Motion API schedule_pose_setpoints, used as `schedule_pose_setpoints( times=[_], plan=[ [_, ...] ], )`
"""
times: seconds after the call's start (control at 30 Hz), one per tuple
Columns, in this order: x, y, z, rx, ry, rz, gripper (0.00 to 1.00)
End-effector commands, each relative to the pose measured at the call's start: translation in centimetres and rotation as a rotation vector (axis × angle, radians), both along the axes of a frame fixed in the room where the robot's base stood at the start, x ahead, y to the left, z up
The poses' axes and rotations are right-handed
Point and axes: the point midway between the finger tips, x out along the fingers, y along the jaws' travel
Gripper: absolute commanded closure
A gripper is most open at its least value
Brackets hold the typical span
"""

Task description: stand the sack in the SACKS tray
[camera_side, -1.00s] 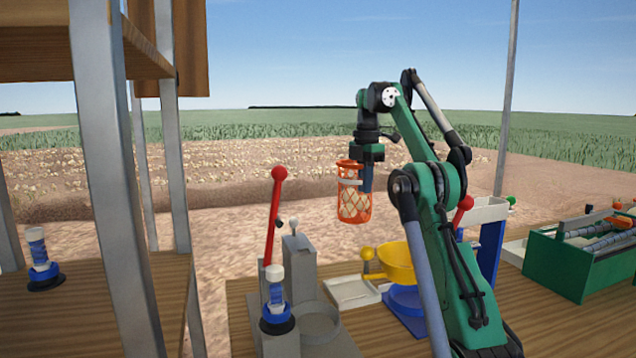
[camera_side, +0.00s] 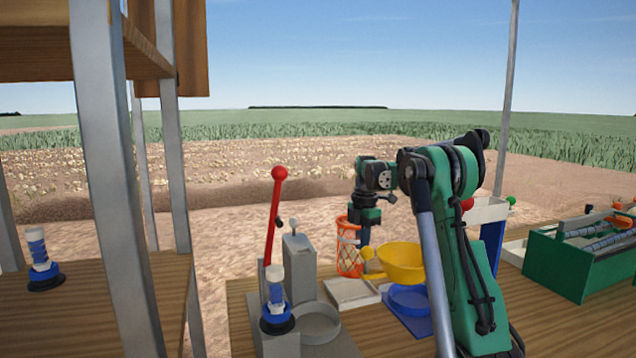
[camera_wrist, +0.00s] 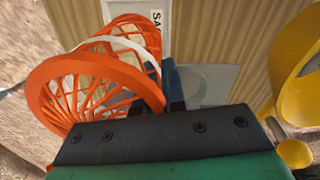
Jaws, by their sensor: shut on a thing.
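The sack (camera_side: 348,258) is an orange mesh tube with a thick rim and a pale band; pale contents show through the mesh. My gripper (camera_side: 365,238) is shut on it at its side and holds it about upright. The sack also shows in the wrist view (camera_wrist: 55,92), rim towards the camera. The white SACKS tray (camera_side: 352,294) lies low on the table; its label (camera_wrist: 155,18), partly hidden, shows beyond the sack in the wrist view. The sack's bottom is at the tray's far edge in the side view; I cannot tell whether it touches.
A yellow bowl (camera_side: 402,262) over a blue base (camera_side: 408,298) stands close right of the tray. A grey stand (camera_side: 300,268) with a red-knobbed lever (camera_side: 277,205) is on the left. A green crate (camera_side: 565,262) is far right.

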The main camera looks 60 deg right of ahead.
Motion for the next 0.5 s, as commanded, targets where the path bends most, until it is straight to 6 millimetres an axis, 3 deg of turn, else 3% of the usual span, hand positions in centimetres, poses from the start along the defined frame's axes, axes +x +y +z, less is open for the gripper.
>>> schedule_pose_setpoints(
  times=[0.4, 0.5],
  plan=[
    [0.0, 0.0, -5.3, 0.0, 0.0, 0.0, 1.0],
    [0.0, 0.0, -5.7, 0.0, 0.0, 0.0, 1.0]
  ],
)
